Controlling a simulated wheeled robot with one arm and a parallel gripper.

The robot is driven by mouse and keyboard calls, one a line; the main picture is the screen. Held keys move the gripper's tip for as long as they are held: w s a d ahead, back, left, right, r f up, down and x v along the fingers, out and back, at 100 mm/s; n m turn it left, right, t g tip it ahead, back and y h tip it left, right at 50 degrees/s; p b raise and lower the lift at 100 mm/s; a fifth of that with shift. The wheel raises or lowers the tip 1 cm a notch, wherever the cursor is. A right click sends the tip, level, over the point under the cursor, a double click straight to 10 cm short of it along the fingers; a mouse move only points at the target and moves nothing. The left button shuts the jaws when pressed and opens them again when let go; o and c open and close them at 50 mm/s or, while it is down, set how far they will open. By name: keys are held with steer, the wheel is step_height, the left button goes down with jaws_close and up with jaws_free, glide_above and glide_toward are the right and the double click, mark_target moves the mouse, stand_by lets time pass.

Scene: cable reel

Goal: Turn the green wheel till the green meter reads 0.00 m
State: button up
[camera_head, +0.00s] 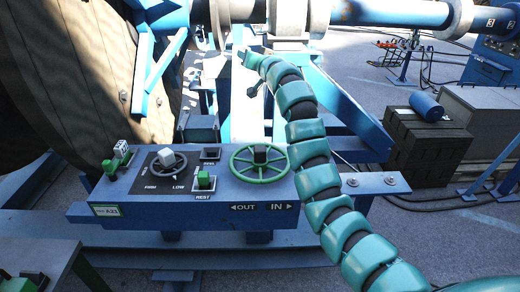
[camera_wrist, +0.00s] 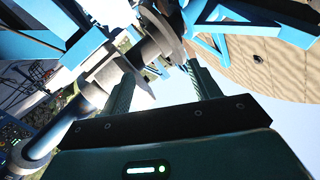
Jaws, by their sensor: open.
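The green wheel (camera_head: 260,181) lies flat on the blue control panel at its right half. It has a green rim, spokes and a dark block at its hub. "OUT" and "IN" with arrows are printed on the panel's front below it. My gripper (camera_head: 250,75) is up above and behind the wheel, apart from it, small in the head view. In the wrist view my gripper (camera_wrist: 160,85) has its two fingers spread with nothing between them, pointing toward the reel's shaft. I cannot make out a green meter or any reading.
The blue panel (camera_head: 150,210) also carries a grey dial (camera_head: 167,162) marked FIRM and LOW, a green block (camera_head: 204,181) at REST, and a green lever (camera_head: 113,165). The big cable reel (camera_head: 60,90) stands behind left. My arm crosses the picture right of the wheel. Dark crates (camera_head: 420,145) stand right.

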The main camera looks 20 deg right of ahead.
steer(key=s+a+f+n+g, duration=0.1)
steer(key=s+a+f+g, duration=0.25)
steer(key=f+g, duration=0.4)
steer(key=g+h, duration=0.2)
steer(key=g, duration=0.4)
glide_toward(260, 149)
steer(key=shift+t, duration=0.25)
steer(key=p+x, duration=0.6)
steer(key=x, duration=0.4)
steer(key=shift+f, duration=0.4)
jaws_close()
steer(key=shift+f+b, duration=0.1)
steer(key=shift+b, duration=0.3)
